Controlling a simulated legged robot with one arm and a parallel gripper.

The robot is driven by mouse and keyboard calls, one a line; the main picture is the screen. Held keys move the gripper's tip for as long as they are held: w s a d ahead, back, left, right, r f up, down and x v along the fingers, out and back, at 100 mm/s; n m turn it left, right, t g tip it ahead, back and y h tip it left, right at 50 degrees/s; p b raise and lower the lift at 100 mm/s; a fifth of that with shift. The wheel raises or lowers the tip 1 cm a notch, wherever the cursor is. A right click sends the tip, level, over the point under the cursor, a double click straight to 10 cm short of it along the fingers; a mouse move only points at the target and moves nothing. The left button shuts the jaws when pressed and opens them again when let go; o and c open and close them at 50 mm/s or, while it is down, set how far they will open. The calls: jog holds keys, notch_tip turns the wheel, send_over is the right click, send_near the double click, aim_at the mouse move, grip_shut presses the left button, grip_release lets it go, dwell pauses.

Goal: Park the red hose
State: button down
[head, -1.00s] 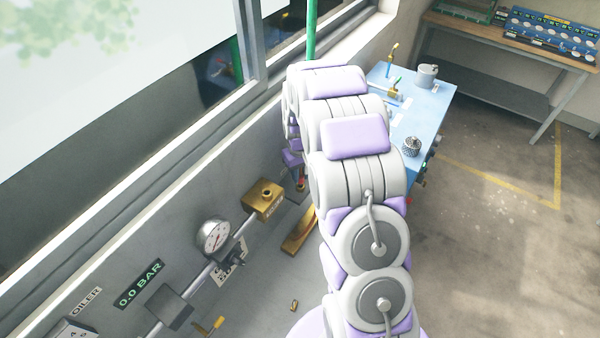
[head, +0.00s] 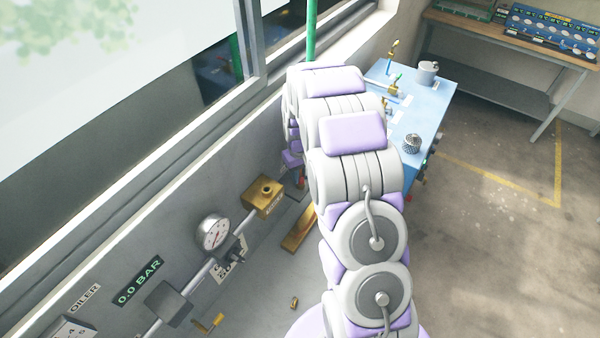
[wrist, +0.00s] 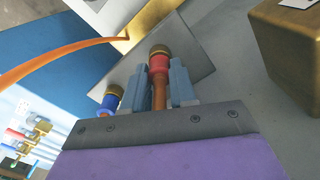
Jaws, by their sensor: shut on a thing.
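In the wrist view my gripper (wrist: 158,82) is shut on the red hose, its two blue-grey fingers on either side of it. The red hose end (wrist: 158,64) has a red collar, a brass tip and an orange-brown hose below. The tip points away from my gripper, over a grey plate (wrist: 195,45). I cannot tell whether it touches the plate. In the head view my arm hides most of the gripper; a small red part (head: 301,182) shows beside the arm, near the brass block (head: 263,195).
A blue-collared hose end (wrist: 109,102) sits just left of my gripper. An orange hose (wrist: 55,62) arcs across the left. A brass block (wrist: 290,50) stands close on the right. In the head view are a pressure gauge (head: 214,231) and a blue bench (head: 436,105) with fittings.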

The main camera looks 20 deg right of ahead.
jog(key=shift+f, duration=0.2)
jog(key=c, duration=0.8)
grip_release()
jog(key=shift+r, duration=0.1)
notch_tip(320, 180, up, 17)
jog(key=shift+r+b, duration=0.1)
jog(key=shift+b, duration=0.4)
